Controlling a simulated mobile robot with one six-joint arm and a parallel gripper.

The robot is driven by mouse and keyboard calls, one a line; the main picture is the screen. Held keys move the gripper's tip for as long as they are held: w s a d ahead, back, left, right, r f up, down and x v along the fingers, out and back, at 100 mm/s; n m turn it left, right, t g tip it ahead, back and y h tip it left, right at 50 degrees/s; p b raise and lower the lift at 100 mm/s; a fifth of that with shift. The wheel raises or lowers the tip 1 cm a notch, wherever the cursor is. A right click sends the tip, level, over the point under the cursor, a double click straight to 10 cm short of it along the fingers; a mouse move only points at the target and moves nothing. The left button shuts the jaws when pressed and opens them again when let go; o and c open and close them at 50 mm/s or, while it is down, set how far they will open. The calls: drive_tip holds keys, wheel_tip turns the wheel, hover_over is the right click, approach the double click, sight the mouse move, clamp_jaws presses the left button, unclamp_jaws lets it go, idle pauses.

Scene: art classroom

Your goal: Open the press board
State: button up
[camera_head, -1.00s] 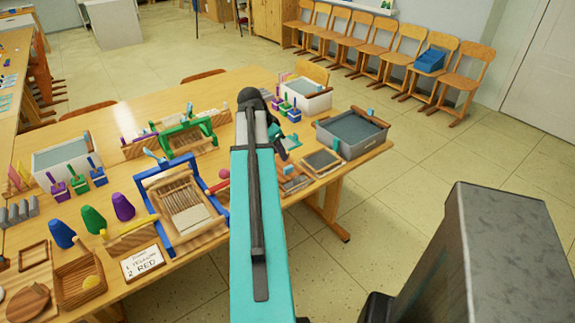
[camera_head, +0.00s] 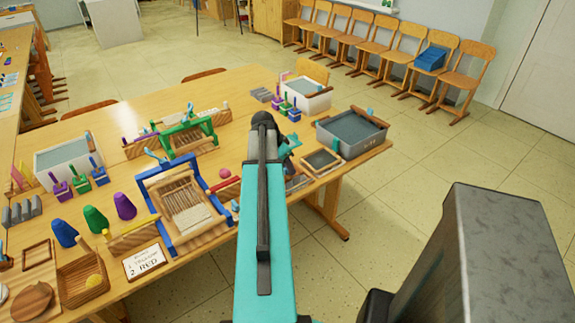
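I cannot tell for certain which item is the press board. Small dark-panelled wooden frames lie at the table's right end; the nearest to the corner (camera_head: 323,162) lies flat, and another (camera_head: 298,183) is partly behind my arm. A wooden board with a round piece (camera_head: 32,300) lies at the lower left edge. My teal arm reaches forward over the table from the bottom middle. My gripper (camera_head: 290,146) shows only as small teal and dark parts right of the arm's far end, near the frames. Its fingers are too small and hidden to read, and nothing shows clearly in it.
A grey vat (camera_head: 352,132) stands at the right corner, and a white vat (camera_head: 305,97) behind it. A blue-framed loom (camera_head: 172,222) stands left of my arm and a green-framed one (camera_head: 188,138) beyond. A sign (camera_head: 144,262) lies in front.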

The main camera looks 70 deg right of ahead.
drive_tip(key=shift+f, duration=0.1)
clamp_jaws()
drive_tip(key=shift+d, duration=0.2)
drive_tip(key=shift+a, duration=0.1)
